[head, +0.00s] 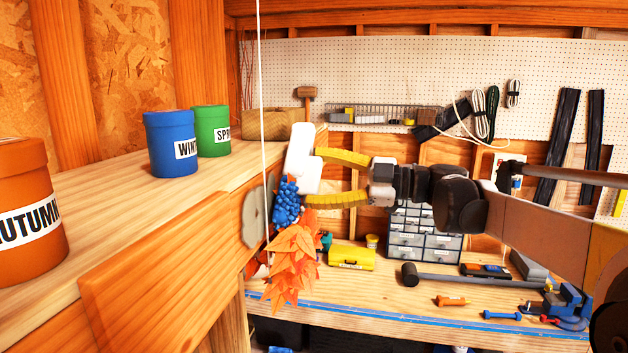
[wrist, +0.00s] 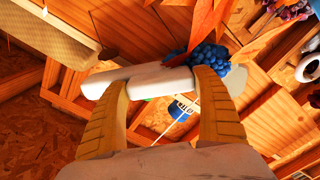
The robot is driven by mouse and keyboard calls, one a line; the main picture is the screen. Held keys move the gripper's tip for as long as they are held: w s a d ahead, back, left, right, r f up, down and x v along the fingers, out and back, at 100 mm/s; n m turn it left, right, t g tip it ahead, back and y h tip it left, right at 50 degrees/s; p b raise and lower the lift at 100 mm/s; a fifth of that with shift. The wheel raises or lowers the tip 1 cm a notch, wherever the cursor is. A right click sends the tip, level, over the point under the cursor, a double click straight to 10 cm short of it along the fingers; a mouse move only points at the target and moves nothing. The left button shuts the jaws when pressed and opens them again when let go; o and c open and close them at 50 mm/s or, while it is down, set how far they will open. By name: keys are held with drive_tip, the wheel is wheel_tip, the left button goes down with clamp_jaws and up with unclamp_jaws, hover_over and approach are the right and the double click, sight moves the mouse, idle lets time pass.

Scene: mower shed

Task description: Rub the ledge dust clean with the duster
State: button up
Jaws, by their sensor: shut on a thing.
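My gripper (head: 313,177) has its yellow fingers shut on a white block-like duster (head: 302,145), near the end of the wooden ledge (head: 150,215). In the wrist view the duster (wrist: 150,80) lies across both fingertips. A flat grey patch (head: 254,215), which looks like the ledge dust, shows on the ledge's front face, just left of and below the duster. Blue berries and orange leaves partly cover the patch. I cannot tell whether the duster touches the ledge.
Orange (head: 25,190), blue (head: 171,140) and green (head: 211,132) tins stand on the ledge. A white cord (head: 262,90) hangs in front of it. Blue berries (head: 286,200) and orange leaves (head: 293,262) hang below the duster. The workbench (head: 400,300) holds several tools.

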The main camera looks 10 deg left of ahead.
sight(302, 182)
drive_tip(key=shift+w+a+f, duration=0.1)
drive_tip(key=shift+w, duration=0.8)
drive_tip(key=shift+s+a+b, duration=0.2)
drive_tip(key=shift+s+b, duration=0.05)
drive_tip(key=shift+s, duration=1.1)
drive_tip(key=shift+s+a+b, duration=0.2)
drive_tip(key=shift+s+b, duration=0.05)
drive_tip(key=shift+s, duration=1.1)
drive_tip(key=shift+s+a+b, duration=0.2)
drive_tip(key=shift+s+b, duration=0.05)
drive_tip(key=shift+s, duration=4.15)
drive_tip(key=shift+w+a+r, duration=0.15)
drive_tip(key=shift+w, duration=1.85)
drive_tip(key=shift+w+a+r, duration=0.1)
drive_tip(key=shift+w, duration=1.85)
drive_tip(key=shift+w+d+f, duration=0.1)
drive_tip(key=shift+w+d, duration=0.05)
drive_tip(key=shift+w, duration=1.45)
drive_tip(key=shift+w+d, duration=0.1)
drive_tip(key=shift+w, duration=1.5)
drive_tip(key=s, duration=0.9)
drive_tip(key=s+a+b, duration=0.1)
drive_tip(key=s, duration=0.4)
drive_tip(key=shift+s+d, duration=0.15)
drive_tip(key=shift+d, duration=1.3)
drive_tip(key=shift+s+d, duration=0.1)
drive_tip(key=shift+d, duration=1.35)
